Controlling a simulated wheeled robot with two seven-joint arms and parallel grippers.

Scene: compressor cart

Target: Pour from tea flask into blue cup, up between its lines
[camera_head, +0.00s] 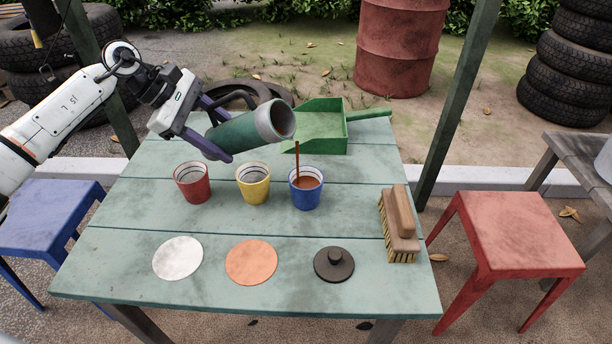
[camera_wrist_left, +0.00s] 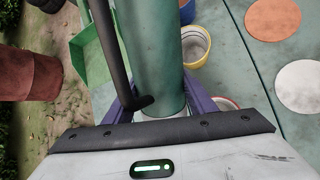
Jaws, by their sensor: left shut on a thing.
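The green tea flask (camera_head: 240,134) is tilted well over, its open pale-rimmed mouth (camera_head: 278,119) to the right and above the blue cup. My left gripper (camera_head: 218,132) is shut around the flask's body; the wrist view also shows the flask (camera_wrist_left: 152,50) between its purple fingers (camera_wrist_left: 160,100). A thin brown stream (camera_head: 297,160) falls from the mouth into the blue cup (camera_head: 306,197). The cup stands upright and holds brown tea (camera_head: 307,182), with some pale inner wall showing above it. Its lines are too small to read against the tea. My right gripper is not in view.
A yellow cup (camera_head: 253,188) and a red cup (camera_head: 192,187) stand left of the blue cup. A white disc (camera_head: 178,258), an orange disc (camera_head: 251,262), a black lid (camera_head: 334,264) and a brush (camera_head: 398,225) lie on the green table (camera_head: 120,225). A green dustpan (camera_head: 322,128) lies behind.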

